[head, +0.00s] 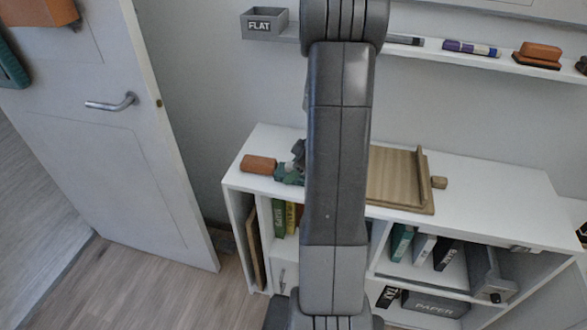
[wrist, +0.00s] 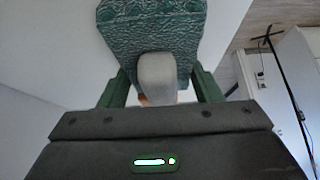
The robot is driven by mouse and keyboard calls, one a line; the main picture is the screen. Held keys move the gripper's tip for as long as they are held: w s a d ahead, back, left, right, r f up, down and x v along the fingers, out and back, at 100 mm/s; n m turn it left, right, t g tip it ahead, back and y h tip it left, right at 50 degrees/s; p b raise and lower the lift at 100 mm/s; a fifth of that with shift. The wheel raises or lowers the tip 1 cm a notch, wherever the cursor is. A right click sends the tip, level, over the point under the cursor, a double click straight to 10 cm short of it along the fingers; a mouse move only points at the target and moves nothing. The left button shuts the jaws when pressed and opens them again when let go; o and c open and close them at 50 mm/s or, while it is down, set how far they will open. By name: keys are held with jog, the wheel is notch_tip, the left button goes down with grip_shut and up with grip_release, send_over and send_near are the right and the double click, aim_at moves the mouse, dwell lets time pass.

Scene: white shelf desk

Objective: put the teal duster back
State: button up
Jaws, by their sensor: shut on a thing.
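The teal duster (wrist: 150,28) fills the top of the wrist view, with a rough teal face and a pale grey rounded handle. My gripper (wrist: 160,80) has its two green fingers on either side of that handle and is shut on it. In the head view, my arm hides most of the gripper. A small dark and green part (head: 288,174) shows left of the arm, over the desk top, and I cannot tell finger from duster there. Whether the duster touches a surface cannot be told.
An orange block (head: 258,163) lies on the white shelf desk (head: 480,190), just left of the green part. A wooden board (head: 394,180) lies right of my arm. The wall ledge (head: 430,47) holds a box marked FLAT (head: 264,23), markers and an orange-topped eraser (head: 540,52). A door (head: 100,140) stands left.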

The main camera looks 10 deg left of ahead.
aim_at(290, 163)
jog(key=shift+f, duration=0.2)
jog(key=o, duration=0.9)
jog(key=shift+o, duration=0.2)
jog(key=shift+r, duration=0.2)
jog(key=shift+d+r, duration=0.15)
jog(key=shift+r, duration=0.15)
jog(key=v, duration=1.1)
jog(key=shift+r, duration=0.2)
jog(key=shift+f, duration=0.1)
jog(key=x, duration=0.6)
jog(key=b+x, duration=0.1)
jog(key=x, duration=0.5)
jog(key=shift+f, duration=0.45)
jog(key=shift+d+r+p, duration=0.1)
jog(key=shift+r+p, duration=0.35)
jog(key=shift+r, duration=1.75)
